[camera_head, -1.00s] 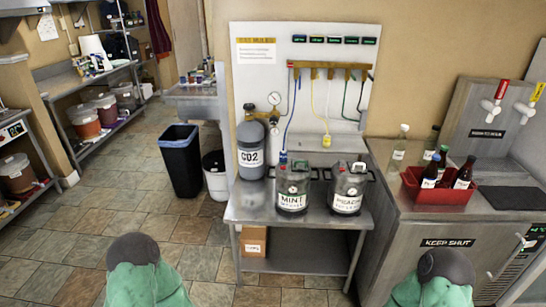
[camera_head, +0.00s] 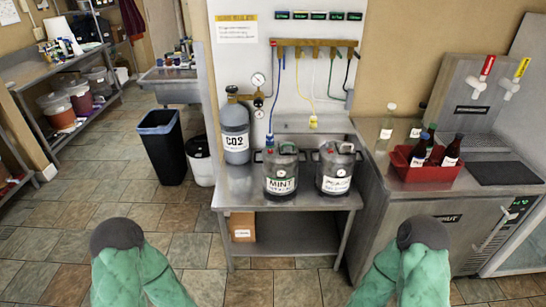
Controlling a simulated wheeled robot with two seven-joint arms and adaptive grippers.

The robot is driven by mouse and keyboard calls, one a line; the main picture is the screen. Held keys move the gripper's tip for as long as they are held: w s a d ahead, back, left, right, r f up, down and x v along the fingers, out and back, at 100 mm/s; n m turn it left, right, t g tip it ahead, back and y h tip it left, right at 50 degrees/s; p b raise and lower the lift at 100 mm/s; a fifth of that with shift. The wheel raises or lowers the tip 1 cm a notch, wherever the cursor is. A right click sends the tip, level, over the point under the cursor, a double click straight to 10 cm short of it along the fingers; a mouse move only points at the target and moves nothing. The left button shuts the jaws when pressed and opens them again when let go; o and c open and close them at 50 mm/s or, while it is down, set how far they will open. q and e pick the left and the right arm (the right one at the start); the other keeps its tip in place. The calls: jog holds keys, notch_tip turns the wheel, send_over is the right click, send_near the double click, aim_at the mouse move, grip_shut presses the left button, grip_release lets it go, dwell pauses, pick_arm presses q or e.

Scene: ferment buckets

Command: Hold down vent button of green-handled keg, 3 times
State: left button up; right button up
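Two steel kegs stand side by side on the steel table (camera_head: 300,198). The left keg (camera_head: 281,170) has a white label reading MINT and a small green part on top. My two green-sleeved arms with dark round joints show at the bottom, well short of the table. Neither gripper is in view.
A grey CO2 cylinder (camera_head: 235,132) with gauges stands left of the kegs. Coloured hoses hang from the wall manifold (camera_head: 314,43). A red bottle crate (camera_head: 422,172) sits on the right counter. A black bin (camera_head: 161,146) stands left. The tiled floor before the table is clear.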

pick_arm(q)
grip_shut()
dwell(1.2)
